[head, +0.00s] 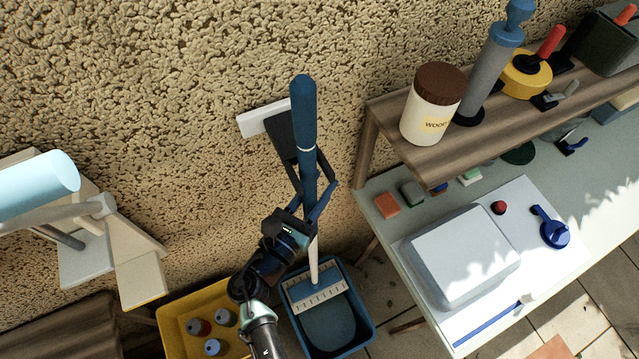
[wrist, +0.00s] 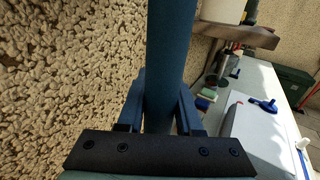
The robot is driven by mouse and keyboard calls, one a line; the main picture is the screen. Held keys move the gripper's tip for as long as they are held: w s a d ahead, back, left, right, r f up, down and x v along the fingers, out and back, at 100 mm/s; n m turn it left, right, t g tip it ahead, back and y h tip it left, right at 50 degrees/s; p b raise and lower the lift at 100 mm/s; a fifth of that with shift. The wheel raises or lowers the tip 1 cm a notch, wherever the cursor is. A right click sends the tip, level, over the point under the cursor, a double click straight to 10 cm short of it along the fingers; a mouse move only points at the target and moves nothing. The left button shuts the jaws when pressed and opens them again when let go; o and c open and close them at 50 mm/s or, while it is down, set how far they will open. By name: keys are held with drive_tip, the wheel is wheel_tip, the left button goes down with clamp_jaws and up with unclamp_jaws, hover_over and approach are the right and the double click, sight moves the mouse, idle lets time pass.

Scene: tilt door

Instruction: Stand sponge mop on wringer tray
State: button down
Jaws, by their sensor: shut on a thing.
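The sponge mop has a thick blue handle (head: 303,110) and a thin white pole (head: 314,258). It stands nearly upright, its lower end at a blue block over the pale slatted wringer tray (head: 299,297). The tray lies across the back of a blue bucket (head: 367,318). I cannot tell whether the mop head rests on the tray or hangs just above it. My gripper (head: 315,188) is shut on the lower part of the blue handle. The wrist view shows the handle (wrist: 170,55) between both fingers (wrist: 161,108).
A yellow crate (head: 172,312) with several cans stands left of the bucket. A white wall bracket (head: 258,119) is behind the handle. A workbench (head: 395,238) with a white box (head: 460,258) and a loaded wooden shelf (head: 480,133) is at right.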

drive_tip(key=shift+f+b, duration=0.35)
drive_tip(key=shift+b, duration=0.05)
drive_tip(key=c, duration=0.6)
unclamp_jaws()
drive_tip(key=o, duration=0.4)
drive_tip(key=b+v, duration=0.3)
drive_tip(key=v, duration=1)
drive_tip(key=shift+f, duration=0.1)
